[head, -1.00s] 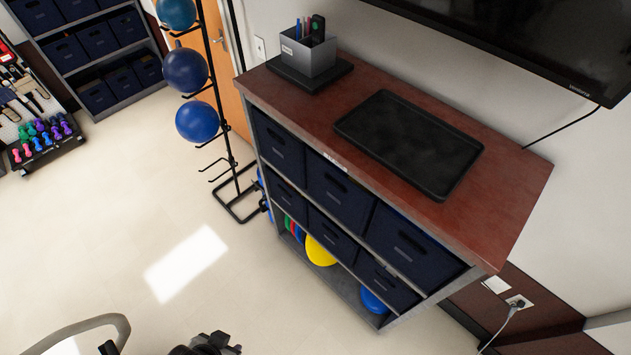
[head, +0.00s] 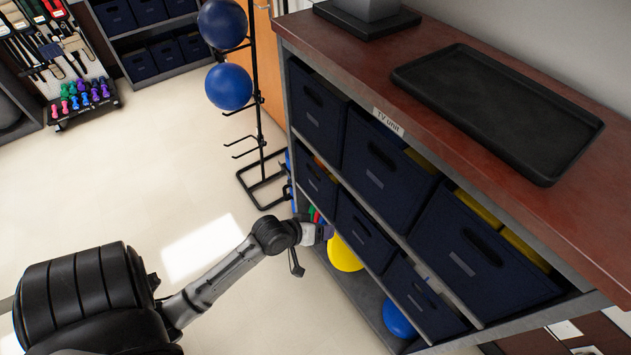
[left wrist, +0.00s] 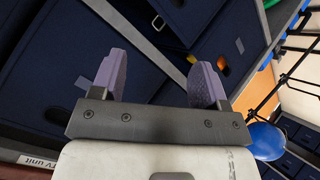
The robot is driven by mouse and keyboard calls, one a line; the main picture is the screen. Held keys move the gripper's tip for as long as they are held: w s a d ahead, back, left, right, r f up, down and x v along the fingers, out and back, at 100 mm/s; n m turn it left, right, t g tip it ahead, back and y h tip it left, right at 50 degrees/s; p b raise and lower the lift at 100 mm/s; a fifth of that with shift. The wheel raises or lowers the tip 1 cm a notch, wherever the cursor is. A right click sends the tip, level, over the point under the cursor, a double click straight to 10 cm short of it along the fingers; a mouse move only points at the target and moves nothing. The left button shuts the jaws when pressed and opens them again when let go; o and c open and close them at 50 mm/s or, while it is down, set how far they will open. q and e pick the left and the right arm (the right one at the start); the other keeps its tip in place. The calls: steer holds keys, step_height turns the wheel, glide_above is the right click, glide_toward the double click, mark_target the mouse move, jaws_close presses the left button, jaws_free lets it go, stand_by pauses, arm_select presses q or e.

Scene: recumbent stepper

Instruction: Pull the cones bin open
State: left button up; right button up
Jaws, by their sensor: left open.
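The TV unit (head: 450,118) holds rows of navy bins with hand slots; their label text is too small to read. The lower-row left bin (head: 314,184) shows something orange above its edge. In the left wrist view, orange also shows through a bin's hand slot (left wrist: 222,63), beside the right-hand purple finger. My left gripper (head: 324,232) is in front of the lower row, at the left end. Its fingers are apart with nothing between them in the left wrist view (left wrist: 160,75). I cannot tell whether a finger touches the bin. My right gripper is out of view.
A ball rack (head: 262,150) with blue balls stands left of the unit. A yellow ball (head: 344,253) and a blue ball (head: 397,319) lie on the bottom shelf. A black tray (head: 500,110) lies on top. The floor in front is clear.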

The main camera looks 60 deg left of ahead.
arm_select(q)
steer(key=w+a+f+n+t+y+b, duration=0.4)
steer(key=a+f+n+b, duration=0.3)
steer(key=a+f+b, duration=0.4)
steer(key=n+t+y+b, duration=0.2)
steer(key=n+y+b, duration=0.2)
steer(key=n+b, duration=0.5)
glide_toward(314, 166)
steer(key=shift+m, duration=0.4)
steer(key=b+x, duration=0.5)
steer(key=x, duration=0.5)
steer(key=shift+w+a+f, duration=0.15)
steer(key=shift+w+a, duration=0.05)
steer(key=shift+a, duration=0.05)
steer(key=shift+c, duration=0.3)
steer(key=c, duration=1.2)
steer(key=shift+d, duration=0.1)
jaws_close()
